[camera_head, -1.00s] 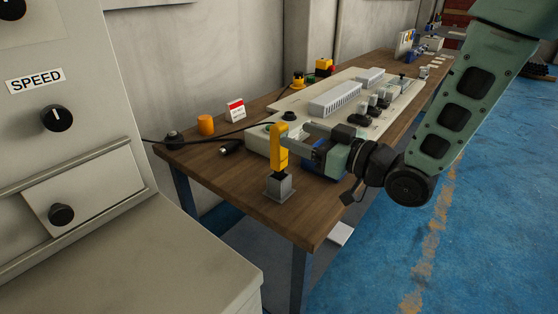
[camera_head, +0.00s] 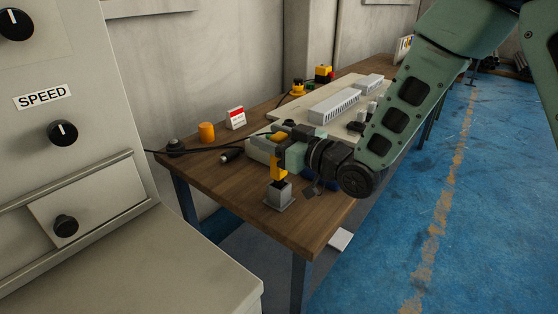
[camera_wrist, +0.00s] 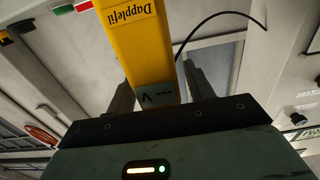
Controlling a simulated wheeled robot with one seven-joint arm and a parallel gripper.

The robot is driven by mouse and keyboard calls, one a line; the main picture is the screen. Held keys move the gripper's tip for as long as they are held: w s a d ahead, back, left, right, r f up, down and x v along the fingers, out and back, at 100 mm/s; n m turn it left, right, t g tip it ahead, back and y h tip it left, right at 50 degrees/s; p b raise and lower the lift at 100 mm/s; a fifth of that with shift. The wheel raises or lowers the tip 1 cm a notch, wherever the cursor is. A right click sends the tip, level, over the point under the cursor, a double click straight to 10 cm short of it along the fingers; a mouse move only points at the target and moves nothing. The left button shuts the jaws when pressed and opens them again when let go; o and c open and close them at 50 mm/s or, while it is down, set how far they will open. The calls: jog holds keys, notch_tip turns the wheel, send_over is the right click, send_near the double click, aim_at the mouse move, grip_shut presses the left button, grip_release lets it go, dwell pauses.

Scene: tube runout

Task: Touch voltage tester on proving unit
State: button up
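The yellow voltage tester (camera_head: 278,170) stands upright on a grey block with a flat base plate (camera_head: 282,196) near the front of the wooden bench. I cannot tell whether this block is the proving unit or a holder; nothing in view is clearly labelled as one. My gripper (camera_head: 284,150) is at the tester's mid-height and hides part of it. In the wrist view the tester (camera_wrist: 135,45), with a dark-lettered label, lies between my two fingers. Whether the fingers press on it is not clear. The tester's lower tip is hidden.
An orange cylinder (camera_head: 206,132), a red-and-white sign (camera_head: 236,118) and a black cylinder (camera_head: 231,155) stand or lie to the left. A pale panel with a ribbed grey box (camera_head: 334,106) lies behind my arm. A grey cabinet (camera_head: 120,250) fills the left foreground.

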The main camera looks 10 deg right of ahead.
grip_shut()
notch_tip(320, 180, up, 10)
jog(key=shift+c, duration=1.7)
grip_release()
jog(key=c, duration=0.5)
